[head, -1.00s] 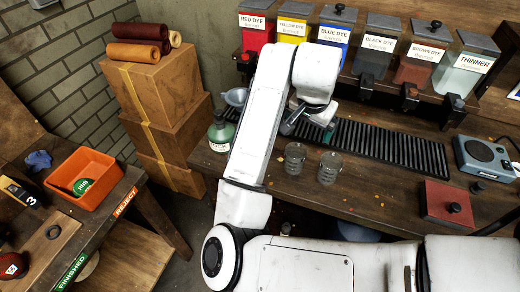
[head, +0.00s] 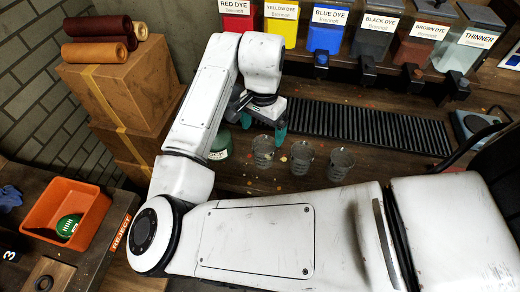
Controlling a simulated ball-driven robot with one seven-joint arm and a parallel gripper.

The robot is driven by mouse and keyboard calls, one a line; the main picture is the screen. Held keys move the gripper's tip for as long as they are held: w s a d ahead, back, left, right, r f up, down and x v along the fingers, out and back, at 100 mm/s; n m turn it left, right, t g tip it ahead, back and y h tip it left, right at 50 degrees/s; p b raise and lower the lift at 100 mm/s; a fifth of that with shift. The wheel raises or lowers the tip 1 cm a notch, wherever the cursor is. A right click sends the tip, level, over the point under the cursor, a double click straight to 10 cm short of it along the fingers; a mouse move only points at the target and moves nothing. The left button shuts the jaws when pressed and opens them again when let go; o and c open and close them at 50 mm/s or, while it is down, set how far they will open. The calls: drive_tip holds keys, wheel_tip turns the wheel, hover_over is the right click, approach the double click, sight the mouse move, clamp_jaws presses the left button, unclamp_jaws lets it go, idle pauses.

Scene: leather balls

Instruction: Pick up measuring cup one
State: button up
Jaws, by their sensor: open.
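Three clear measuring cups stand upright in a row on the wooden bench: a left cup (head: 263,152), a middle cup (head: 301,158) and a right cup (head: 340,165). I see no readable number on them, so I cannot tell which is cup one. My gripper (head: 264,128) has teal fingertips spread apart and points down. In the picture it is just above and behind the left cup, with nothing visible between its fingers. I cannot tell its exact height over the bench.
A grey device (head: 478,124) is at right. An orange bin (head: 67,208) is lower left.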

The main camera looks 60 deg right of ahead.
sight(264, 148)
wheel_tip(264, 148, down, 4)
drive_tip(key=shift+s+p, duration=0.1)
drive_tip(key=shift+p, duration=0.35)
drive_tip(key=f, duration=0.4)
drive_tip(key=shift+s+a+f+p, duration=0.15)
drive_tip(key=shift+s+p, duration=0.1)
drive_tip(key=shift+p, duration=0.15)
drive_tip(key=c, duration=1)
